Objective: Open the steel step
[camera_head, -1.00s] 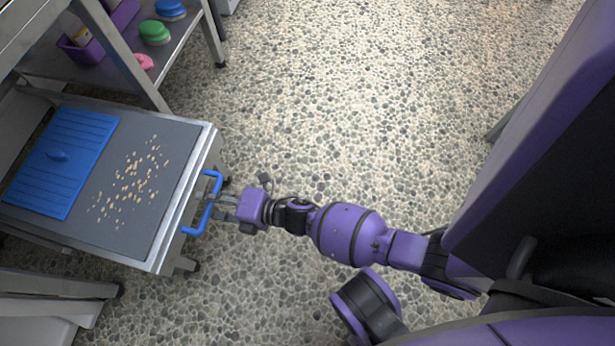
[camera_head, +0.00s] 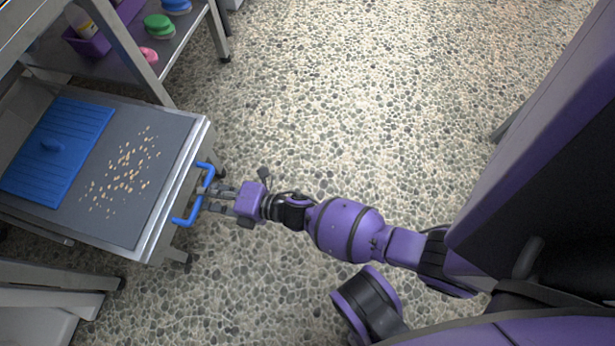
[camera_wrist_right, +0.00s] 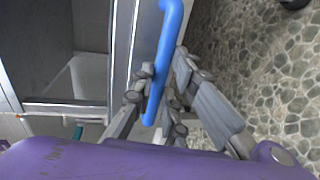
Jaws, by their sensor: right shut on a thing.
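The steel step (camera_head: 166,218) is a low steel frame with a grey top at the left of the head view. A blue U-shaped handle (camera_head: 208,177) stands out from its right edge. My right gripper (camera_head: 211,198) reaches it from the right and is shut on the handle, with a finger on either side. In the wrist view the blue handle (camera_wrist_right: 166,48) runs between the fingers, near their tips. My left gripper is not in view.
A ridged blue board (camera_head: 62,155) with a knob and scattered beige bits (camera_head: 126,175) lie on the grey top. A steel shelf (camera_head: 188,35) with a purple bin (camera_head: 92,45) and a green brush (camera_head: 158,24) stands behind. Pebbled floor (camera_head: 360,100) is clear to the right.

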